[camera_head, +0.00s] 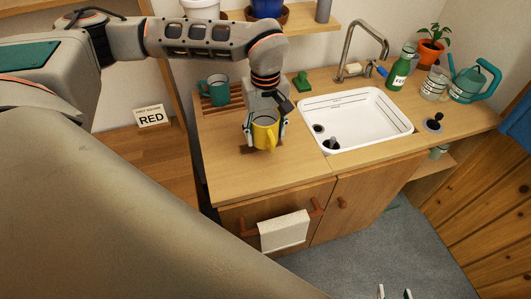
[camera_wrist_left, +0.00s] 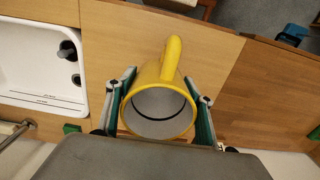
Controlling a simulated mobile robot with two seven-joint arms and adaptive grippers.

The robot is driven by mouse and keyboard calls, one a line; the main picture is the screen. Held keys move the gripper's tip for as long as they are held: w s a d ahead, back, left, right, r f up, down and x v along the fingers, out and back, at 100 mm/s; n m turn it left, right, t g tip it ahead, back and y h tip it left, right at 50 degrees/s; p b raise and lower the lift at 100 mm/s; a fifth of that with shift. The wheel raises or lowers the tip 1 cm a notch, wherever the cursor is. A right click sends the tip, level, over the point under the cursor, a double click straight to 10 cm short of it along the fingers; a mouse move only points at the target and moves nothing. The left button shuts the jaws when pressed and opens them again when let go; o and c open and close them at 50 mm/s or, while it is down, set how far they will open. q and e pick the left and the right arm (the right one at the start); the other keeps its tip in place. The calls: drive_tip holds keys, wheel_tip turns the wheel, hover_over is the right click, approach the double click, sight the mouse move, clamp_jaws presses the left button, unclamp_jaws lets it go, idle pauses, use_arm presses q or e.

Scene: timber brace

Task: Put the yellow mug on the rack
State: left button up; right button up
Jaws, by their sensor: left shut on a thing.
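The yellow mug (camera_head: 265,133) is in my left gripper (camera_head: 264,139) above the wooden counter, left of the sink. In the left wrist view the mug (camera_wrist_left: 160,105) shows its open rim and grey inside, with its handle pointing up in the picture. The left gripper's fingers (camera_wrist_left: 160,108) are shut on both sides of it. The slatted wooden rack (camera_head: 237,93) is on the counter behind, partly hidden by my arm, and a teal mug (camera_head: 217,91) stands at it. My right gripper (camera_head: 395,293) shows only two separated fingertips at the bottom edge.
The white sink (camera_head: 357,116) with a tall faucet (camera_head: 352,50) is to the right. A green bottle (camera_head: 399,70), glass jar (camera_head: 434,84) and teal watering can (camera_head: 473,82) stand beyond it. A white towel (camera_head: 284,231) hangs in front. The counter's front left is clear.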

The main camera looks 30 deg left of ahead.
sight(266, 162)
use_arm(q)
wheel_tip(266, 162, down, 9)
drive_tip(key=shift+f, duration=0.1)
idle(0.4)
drive_tip(key=shift+f, duration=0.1)
drive_tip(key=o, duration=1.3)
